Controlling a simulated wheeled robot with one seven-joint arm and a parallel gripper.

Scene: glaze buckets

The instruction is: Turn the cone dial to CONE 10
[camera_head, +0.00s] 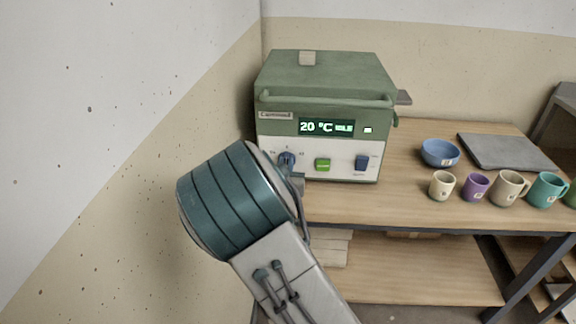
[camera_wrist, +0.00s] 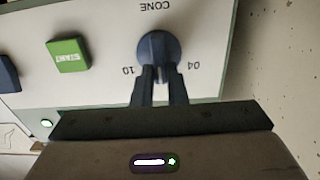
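The cone dial (camera_head: 287,159) is a round blue knob at the left of the kiln's white control panel. In the wrist view, which is upside down, the dial (camera_wrist: 158,46) has CONE printed above it, 10 on the left and 04 on the right. My gripper (camera_wrist: 161,72) reaches the dial, with its two dark fingers close together on either side of the dial's narrow grip. They look shut on it. In the head view my wrist partly covers my gripper (camera_head: 294,178).
The green kiln (camera_head: 325,75) stands on a wooden table (camera_head: 400,205); its display (camera_head: 326,127) reads 20 °C. A green START button (camera_head: 323,165) and a blue switch (camera_head: 361,162) are right of the dial. A blue bowl (camera_head: 440,152) and several mugs stand farther right. A wall is close on the left.

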